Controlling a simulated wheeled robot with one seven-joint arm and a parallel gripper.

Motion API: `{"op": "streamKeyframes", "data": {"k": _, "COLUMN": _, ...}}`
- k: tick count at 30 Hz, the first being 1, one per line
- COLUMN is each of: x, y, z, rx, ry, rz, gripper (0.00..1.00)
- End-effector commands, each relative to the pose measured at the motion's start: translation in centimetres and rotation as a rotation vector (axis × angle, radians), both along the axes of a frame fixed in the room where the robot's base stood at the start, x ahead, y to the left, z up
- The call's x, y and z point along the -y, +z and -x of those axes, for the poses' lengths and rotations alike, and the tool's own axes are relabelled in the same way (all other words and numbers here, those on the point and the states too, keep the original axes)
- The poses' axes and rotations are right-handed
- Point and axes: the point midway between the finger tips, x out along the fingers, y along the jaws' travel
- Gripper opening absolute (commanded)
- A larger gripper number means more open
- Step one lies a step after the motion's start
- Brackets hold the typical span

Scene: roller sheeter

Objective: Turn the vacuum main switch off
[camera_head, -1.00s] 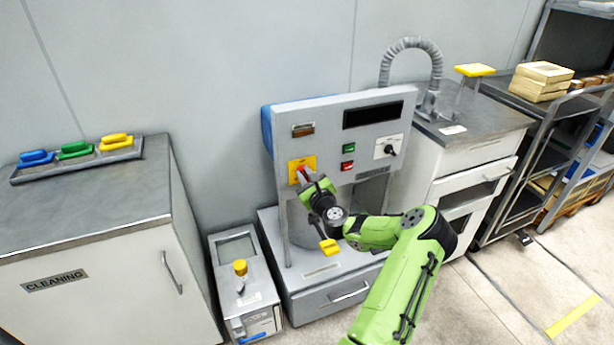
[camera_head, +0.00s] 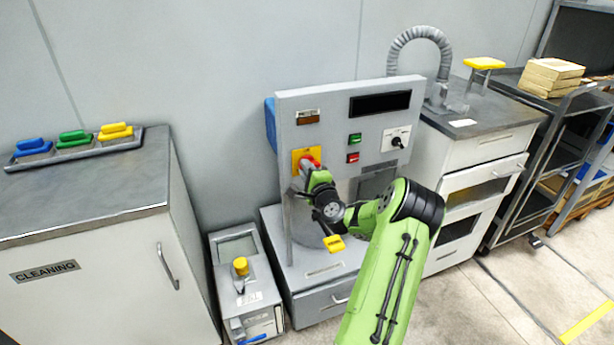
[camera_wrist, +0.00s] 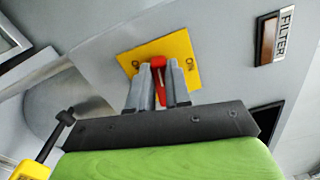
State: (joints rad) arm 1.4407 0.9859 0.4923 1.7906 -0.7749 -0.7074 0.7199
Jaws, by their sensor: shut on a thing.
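The vacuum main switch is a red handle (camera_wrist: 159,64) on a yellow plate (camera_wrist: 184,50) marked ON at one side. In the head view the yellow plate (camera_head: 299,155) is at the left of the machine's grey front panel, with the red handle (camera_head: 311,163) partly hidden by my gripper. My gripper (camera_wrist: 158,74) is at the plate, its two grey fingers shut on the red handle, one on each side. In the wrist view the handle points roughly up and down the picture. The other label on the plate is partly hidden.
The panel also has a filter indicator (camera_head: 308,117), green (camera_head: 355,139) and red (camera_head: 352,157) buttons, a dark display (camera_head: 380,104) and a rotary knob (camera_head: 397,142). A small unit with a yellow knob (camera_head: 241,266) stands left of the machine. A cleaning cabinet (camera_head: 90,285) is further left.

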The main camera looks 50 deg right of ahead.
Motion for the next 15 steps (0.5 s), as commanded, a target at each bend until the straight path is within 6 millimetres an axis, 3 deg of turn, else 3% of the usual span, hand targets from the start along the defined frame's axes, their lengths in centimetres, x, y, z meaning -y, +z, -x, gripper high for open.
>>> {"op": "streamKeyframes", "data": {"k": 15, "x": -0.08, "y": -0.58, "z": -0.04, "rx": -0.108, "ry": 0.001, "rz": 0.176, "gripper": 0.00}}
